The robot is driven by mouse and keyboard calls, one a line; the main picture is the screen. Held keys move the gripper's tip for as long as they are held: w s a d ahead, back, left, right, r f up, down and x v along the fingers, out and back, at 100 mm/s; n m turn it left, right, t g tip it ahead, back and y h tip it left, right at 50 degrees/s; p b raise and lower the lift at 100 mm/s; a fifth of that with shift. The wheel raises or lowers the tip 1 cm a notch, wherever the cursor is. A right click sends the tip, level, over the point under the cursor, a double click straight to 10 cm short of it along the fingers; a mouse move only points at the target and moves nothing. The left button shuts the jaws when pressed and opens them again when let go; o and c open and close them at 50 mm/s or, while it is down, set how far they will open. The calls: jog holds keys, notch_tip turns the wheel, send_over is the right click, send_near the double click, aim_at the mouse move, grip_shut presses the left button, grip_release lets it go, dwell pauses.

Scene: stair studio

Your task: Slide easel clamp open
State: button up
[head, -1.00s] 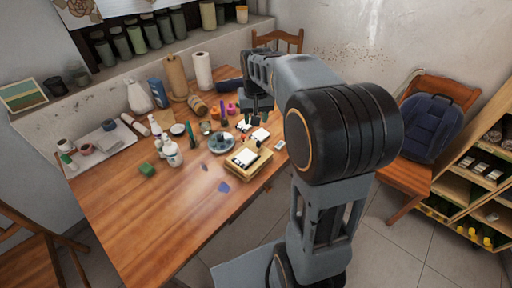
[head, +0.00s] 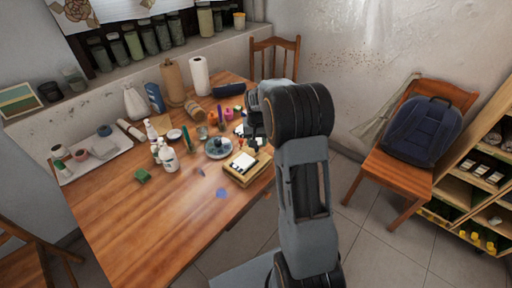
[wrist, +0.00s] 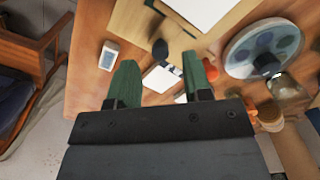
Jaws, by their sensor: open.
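A wooden easel box (head: 244,170) lies on the table near its right edge, with a white panel (head: 243,161) on top. In the wrist view the easel's wooden board (wrist: 135,25) and white panel (wrist: 200,10) are at the top. A dark rounded knob (wrist: 160,48) shows at the board's near edge; I cannot tell whether it is the clamp. My gripper (wrist: 157,68) is open, with its two green fingers apart and nothing held. A small white block with dark parts (wrist: 162,78) shows beyond and between the fingers. In the head view my gripper is dark and partly hidden by my arm.
A round palette (head: 219,148) sits left of the easel and shows in the wrist view (wrist: 262,47). The table's front left is clear. A chair with a backpack (head: 423,130) stands right.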

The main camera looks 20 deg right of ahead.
aim_at(254, 152)
jog(key=shift+f, duration=1.5)
grip_shut()
